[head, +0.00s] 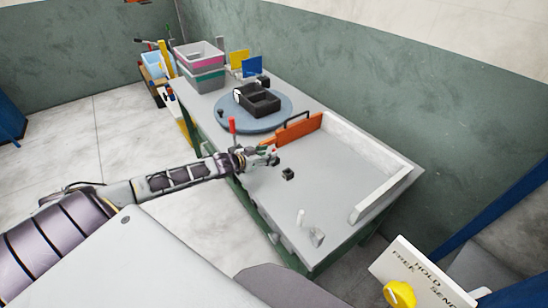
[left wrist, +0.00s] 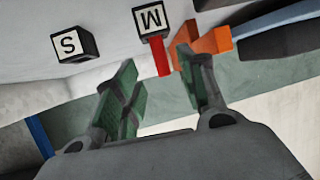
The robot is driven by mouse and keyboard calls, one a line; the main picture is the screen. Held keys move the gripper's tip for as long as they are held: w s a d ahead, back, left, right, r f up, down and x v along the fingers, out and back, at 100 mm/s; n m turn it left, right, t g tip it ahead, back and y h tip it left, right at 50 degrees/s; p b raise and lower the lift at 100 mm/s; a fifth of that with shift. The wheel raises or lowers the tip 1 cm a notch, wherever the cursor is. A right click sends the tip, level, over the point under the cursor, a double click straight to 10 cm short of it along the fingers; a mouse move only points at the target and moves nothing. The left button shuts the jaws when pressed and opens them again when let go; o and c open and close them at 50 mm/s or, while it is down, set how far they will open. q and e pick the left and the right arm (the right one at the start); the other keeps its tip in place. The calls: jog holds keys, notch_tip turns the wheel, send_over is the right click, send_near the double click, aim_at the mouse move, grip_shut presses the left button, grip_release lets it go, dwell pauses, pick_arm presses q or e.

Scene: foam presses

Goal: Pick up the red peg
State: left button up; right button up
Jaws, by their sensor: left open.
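My left gripper (head: 268,154) is over the near left edge of the worktable in the head view. In the left wrist view its green-padded fingers (left wrist: 157,68) are apart and nothing is clamped between them. A short red peg (left wrist: 162,57) shows beyond the fingertips, in line with the gap, next to a dark block marked M (left wrist: 152,22). In the head view a thin upright red piece (head: 232,126) stands left of the gripper; I cannot tell whether it is the same thing. My right gripper is not in view.
An orange piece (left wrist: 208,45) is close to the right finger, and a block marked S (left wrist: 75,44) is to the left. On the worktable (head: 325,195) are an orange board (head: 290,131), a small dark block (head: 288,174) and a round blue-grey disc (head: 228,115) bearing a dark tray.

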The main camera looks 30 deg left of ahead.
pick_arm(q)
jog(key=shift+r+x, duration=0.25)
jog(key=shift+x, duration=2.35)
jog(key=shift+a, duration=0.1)
grip_shut()
